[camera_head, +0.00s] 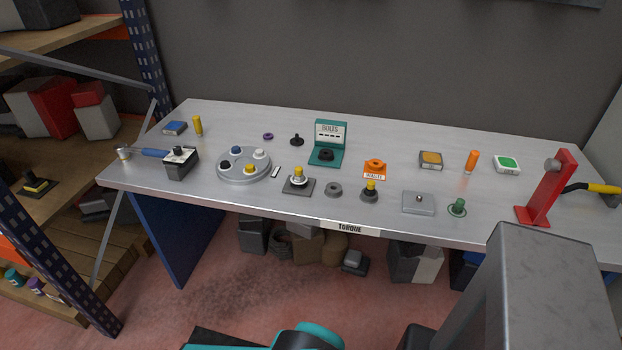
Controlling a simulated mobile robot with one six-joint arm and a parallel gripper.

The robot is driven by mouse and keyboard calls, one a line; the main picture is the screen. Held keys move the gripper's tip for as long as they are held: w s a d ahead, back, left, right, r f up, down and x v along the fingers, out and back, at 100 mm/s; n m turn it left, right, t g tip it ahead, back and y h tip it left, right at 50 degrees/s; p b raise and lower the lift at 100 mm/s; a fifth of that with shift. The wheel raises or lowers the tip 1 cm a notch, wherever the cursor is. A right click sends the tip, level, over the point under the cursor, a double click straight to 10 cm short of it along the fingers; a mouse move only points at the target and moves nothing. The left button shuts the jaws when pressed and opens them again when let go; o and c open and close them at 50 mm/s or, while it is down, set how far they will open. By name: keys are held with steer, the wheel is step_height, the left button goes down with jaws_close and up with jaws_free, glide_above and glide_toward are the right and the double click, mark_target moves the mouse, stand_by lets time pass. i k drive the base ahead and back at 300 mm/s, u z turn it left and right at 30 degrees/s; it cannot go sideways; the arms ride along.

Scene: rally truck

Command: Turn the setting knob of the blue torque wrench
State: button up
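The blue torque wrench (152,152) lies at the left end of the grey workbench (300,205). Its blue handle runs roughly left to right. Its left end is by a small pale round part (124,153) near the bench's left edge. Its right end meets a black block (180,164) with a light top and a small dark piece on it. I cannot make out which part is the setting knob at this size. My gripper is not in view.
Right of the black block is a round grey tray (243,178) with coloured knobs. Several small parts and a teal BOLTS stand (328,143) fill the middle. A red stand (548,188) is at right. A shelf (85,155) stands left; bare floor (220,275) is in front.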

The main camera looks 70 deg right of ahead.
mark_target(178, 150)
steer(key=u, duration=0.4)
steer(key=k, duration=0.1)
steer(key=z, duration=2.05)
steer(key=k, duration=0.9)
steer(key=u, duration=0.15)
steer(key=i, duration=0.75)
